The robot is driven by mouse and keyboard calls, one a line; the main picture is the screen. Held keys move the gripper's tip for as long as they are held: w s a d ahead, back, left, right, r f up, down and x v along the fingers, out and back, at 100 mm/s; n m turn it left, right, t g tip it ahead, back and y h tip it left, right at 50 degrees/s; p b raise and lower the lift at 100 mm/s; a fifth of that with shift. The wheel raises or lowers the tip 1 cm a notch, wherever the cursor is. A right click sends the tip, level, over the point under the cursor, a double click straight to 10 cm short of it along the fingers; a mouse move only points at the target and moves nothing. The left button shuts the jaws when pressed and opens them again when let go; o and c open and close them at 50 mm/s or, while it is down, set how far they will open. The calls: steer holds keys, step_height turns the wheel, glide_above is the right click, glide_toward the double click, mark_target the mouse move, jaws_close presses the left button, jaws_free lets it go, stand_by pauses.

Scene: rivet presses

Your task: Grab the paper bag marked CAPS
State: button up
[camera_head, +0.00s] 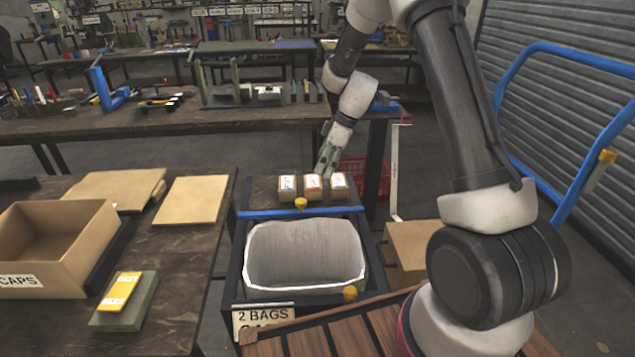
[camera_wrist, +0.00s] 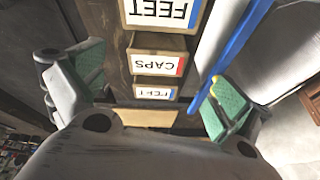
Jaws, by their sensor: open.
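The paper bag marked CAPS is the middle one of three small brown bags in a row, with a red-edged white label (camera_head: 313,183). In the wrist view its label (camera_wrist: 158,65) reads CAPS upside down, between two bags marked FEET with blue-edged labels (camera_wrist: 160,13) (camera_wrist: 154,93). My gripper (camera_head: 324,172) is open, just above and behind the row in the head view. In the wrist view its green-padded fingers (camera_wrist: 158,88) are spread on either side of the row, with nothing between them gripped. I cannot tell whether it touches any bag.
A blue bar (camera_head: 300,212) crosses in front of the bags. Before it is a white-lined bin (camera_head: 304,255) with a sign (camera_head: 262,318) reading "2 BAGS", its lower line partly hidden. A CAPS carton (camera_head: 85,255) stands on the left table. A red crate (camera_head: 355,172) is behind right.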

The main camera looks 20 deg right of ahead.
mark_target(313, 182)
steer(key=a+f+n, duration=0.1)
steer(key=f, duration=0.1)
steer(key=a+f, duration=0.1)
steer(key=f, duration=0.1)
steer(key=w+a+f+n, duration=0.1)
steer(key=f, duration=0.2)
steer(key=shift+a+n, duration=0.25)
steer(key=shift+n, duration=0.05)
steer(key=c, duration=1.1)
